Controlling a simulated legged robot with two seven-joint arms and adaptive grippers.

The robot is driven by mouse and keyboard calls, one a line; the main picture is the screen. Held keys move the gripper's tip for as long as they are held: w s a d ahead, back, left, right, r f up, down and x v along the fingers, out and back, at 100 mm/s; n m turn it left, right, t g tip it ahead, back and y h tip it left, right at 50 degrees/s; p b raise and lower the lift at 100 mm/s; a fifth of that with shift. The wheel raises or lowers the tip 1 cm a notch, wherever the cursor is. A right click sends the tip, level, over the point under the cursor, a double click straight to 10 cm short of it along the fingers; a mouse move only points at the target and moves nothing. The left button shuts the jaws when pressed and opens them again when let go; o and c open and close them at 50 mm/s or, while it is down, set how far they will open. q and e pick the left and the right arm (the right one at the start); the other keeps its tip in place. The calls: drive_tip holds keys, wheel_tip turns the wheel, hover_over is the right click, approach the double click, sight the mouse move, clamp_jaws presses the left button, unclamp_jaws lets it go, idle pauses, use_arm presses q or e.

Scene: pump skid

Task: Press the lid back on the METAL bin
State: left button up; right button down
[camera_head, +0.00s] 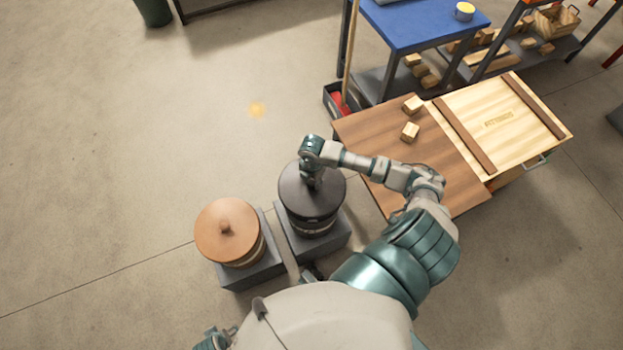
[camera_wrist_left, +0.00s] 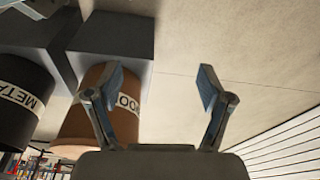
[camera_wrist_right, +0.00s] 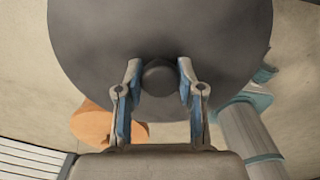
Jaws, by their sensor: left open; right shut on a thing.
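The dark grey METAL bin (camera_head: 312,228) stands on a grey block, with its round dark lid (camera_head: 330,195) over its top. Whether the lid sits fully down, I cannot tell. My right gripper (camera_head: 311,184) points down at the lid's middle. In the right wrist view the lid (camera_wrist_right: 160,25) fills the upper part, and my right gripper (camera_wrist_right: 157,80) is shut on its round knob (camera_wrist_right: 159,77). My left gripper (camera_wrist_left: 157,82) is open and empty in the left wrist view. The METAL bin (camera_wrist_left: 18,115) also shows there, its label partly cut off.
The WOOD bin (camera_head: 252,248), with its orange-brown lid (camera_head: 228,230) on, stands on a block just left of the METAL bin. A wooden table (camera_head: 375,140) with small blocks and a crate (camera_head: 505,120) is at right. The floor at left is clear.

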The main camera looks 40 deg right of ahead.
sight(312, 188)
wheel_tip(312, 188, down, 4)
drive_tip(key=b, duration=0.3)
drive_tip(key=shift+r, duration=0.1)
use_arm(q)
wheel_tip(312, 188, up, 10)
drive_tip(key=w+t+b, duration=0.1)
drive_tip(key=w+t, duration=0.1)
drive_tip(key=shift+w+d+r, duration=0.15)
drive_tip(key=shift+d+r, duration=0.05)
drive_tip(key=shift+d, duration=0.15)
use_arm(e)
drive_tip(key=shift+f, duration=1.05)
use_arm(q)
drive_tip(key=shift+w+r+p, duration=0.1)
drive_tip(key=shift+r+p, duration=0.3)
drive_tip(key=shift+r, duration=0.25)
use_arm(e)
drive_tip(key=shift+r, duration=0.15)
use_arm(q)
drive_tip(key=shift+r, duration=0.1)
use_arm(e)
drive_tip(key=shift+f, duration=0.2)
idle(0.4)
use_arm(q)
drive_tip(key=shift+w+r+p, duration=0.1)
drive_tip(key=shift+r+p, duration=0.2)
idle(0.5)
use_arm(e)
drive_tip(key=shift+c, duration=0.8)
unclamp_jaws()
